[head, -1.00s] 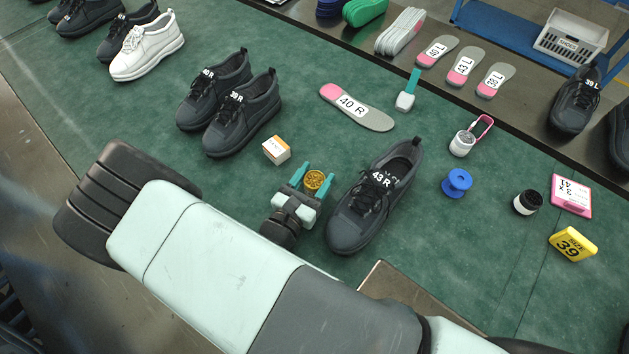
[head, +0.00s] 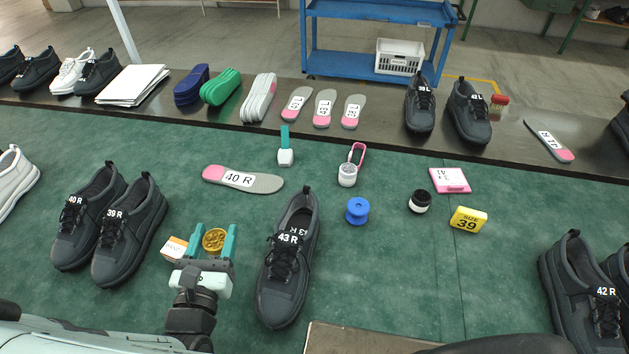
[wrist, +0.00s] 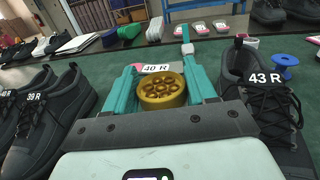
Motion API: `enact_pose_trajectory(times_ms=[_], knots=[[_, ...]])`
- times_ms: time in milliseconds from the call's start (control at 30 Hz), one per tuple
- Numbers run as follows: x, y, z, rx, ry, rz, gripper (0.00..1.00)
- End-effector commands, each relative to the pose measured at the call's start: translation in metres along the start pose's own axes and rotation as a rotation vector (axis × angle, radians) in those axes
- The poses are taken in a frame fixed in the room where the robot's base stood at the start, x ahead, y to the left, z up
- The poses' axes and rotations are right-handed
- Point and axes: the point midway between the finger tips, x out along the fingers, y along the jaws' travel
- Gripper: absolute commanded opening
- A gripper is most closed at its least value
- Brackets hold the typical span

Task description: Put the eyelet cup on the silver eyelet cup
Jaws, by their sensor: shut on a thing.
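My gripper (head: 214,234) has its teal fingers closed on the sides of a gold eyelet cup (head: 213,241), whose open top shows brass-coloured eyelets. In the wrist view the cup (wrist: 161,93) sits upright between the fingers. I cannot tell how far it is above the green mat. The silver eyelet cup (head: 347,176), a small whitish cup with a grey speckled top, stands on the mat, farther back and to the right of my gripper. A pink loop (head: 357,153) is right behind it.
A shoe marked 43 R (head: 287,265) stands just right of my gripper, between it and the silver cup. A small orange-white box (head: 175,248) is close at left. A blue spool (head: 358,211) and a 40 R insole (head: 243,180) lie near the silver cup.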

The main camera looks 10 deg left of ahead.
Motion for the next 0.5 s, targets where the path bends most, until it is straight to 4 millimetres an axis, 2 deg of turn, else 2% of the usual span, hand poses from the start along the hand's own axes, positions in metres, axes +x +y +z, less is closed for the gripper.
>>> enact_pose_trajectory(times_ms=[167,267,367,500], knots=[[0.045,-0.014,0.004,0.009,-0.002,-0.144,0.2],[0.088,-0.034,0.009,0.011,-0.003,-0.286,0.2],[0.135,-0.063,0.015,0.012,-0.003,-0.443,0.2],[0.193,-0.113,0.025,0.009,-0.003,-0.652,0.2]])
